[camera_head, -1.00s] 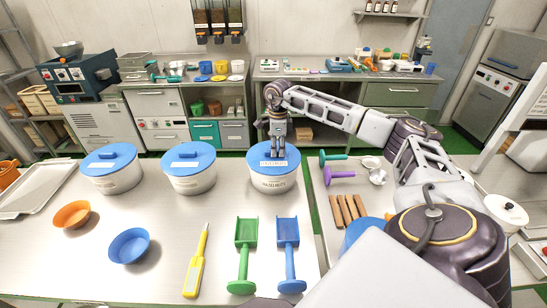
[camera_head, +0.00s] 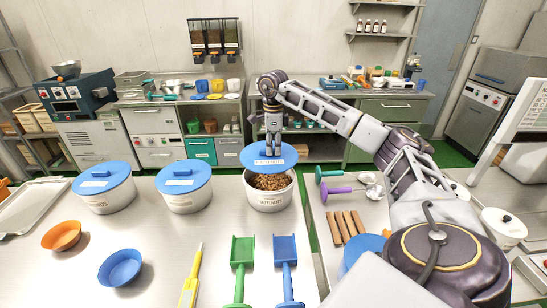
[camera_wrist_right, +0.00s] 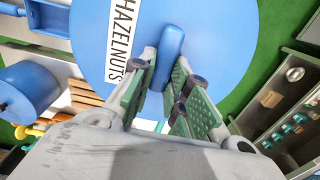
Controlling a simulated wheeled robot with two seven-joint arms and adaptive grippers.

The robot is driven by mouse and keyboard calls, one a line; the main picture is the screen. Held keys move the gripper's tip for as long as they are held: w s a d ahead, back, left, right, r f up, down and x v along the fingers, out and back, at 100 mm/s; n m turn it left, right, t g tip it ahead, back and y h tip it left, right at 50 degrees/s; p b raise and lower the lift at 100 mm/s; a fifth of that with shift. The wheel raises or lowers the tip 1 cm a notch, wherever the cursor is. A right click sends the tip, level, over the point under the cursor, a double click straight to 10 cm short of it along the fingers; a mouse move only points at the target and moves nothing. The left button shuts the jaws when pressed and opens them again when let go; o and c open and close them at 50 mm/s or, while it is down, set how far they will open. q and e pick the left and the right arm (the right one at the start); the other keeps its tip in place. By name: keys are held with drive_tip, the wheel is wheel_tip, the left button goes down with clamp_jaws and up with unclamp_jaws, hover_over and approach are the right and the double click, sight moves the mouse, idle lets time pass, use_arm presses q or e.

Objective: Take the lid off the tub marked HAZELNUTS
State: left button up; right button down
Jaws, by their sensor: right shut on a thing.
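The white tub marked HAZELNUTS (camera_head: 269,197) stands on the table, and brown nuts (camera_head: 268,181) show in its open mouth. Its blue lid (camera_head: 284,156) is held above and slightly behind the tub, apart from the front of the rim. The lid also shows in the right wrist view (camera_wrist_right: 215,25), with the HAZELNUTS label beside its handle. My right gripper (camera_head: 273,141) is shut on the lid's blue handle (camera_wrist_right: 173,42). Whether the lid clears the far rim is hard to tell. My left gripper is not in view.
Two more white tubs with blue lids (camera_head: 105,190) (camera_head: 184,188) stand to the left. A green scoop (camera_head: 242,262), a blue scoop (camera_head: 286,265), an orange bowl (camera_head: 62,236) and a blue bowl (camera_head: 120,267) lie in front. Bare table lies between them.

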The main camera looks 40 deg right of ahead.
drive_tip(key=shift+r, duration=0.9)
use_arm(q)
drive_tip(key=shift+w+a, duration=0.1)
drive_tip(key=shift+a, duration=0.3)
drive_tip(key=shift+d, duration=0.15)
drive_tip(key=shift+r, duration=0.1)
use_arm(e)
drive_tip(key=shift+r, duration=0.1)
use_arm(q)
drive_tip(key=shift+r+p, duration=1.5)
drive_tip(key=shift+p, duration=0.05)
use_arm(e)
drive_tip(key=shift+r, duration=1.35)
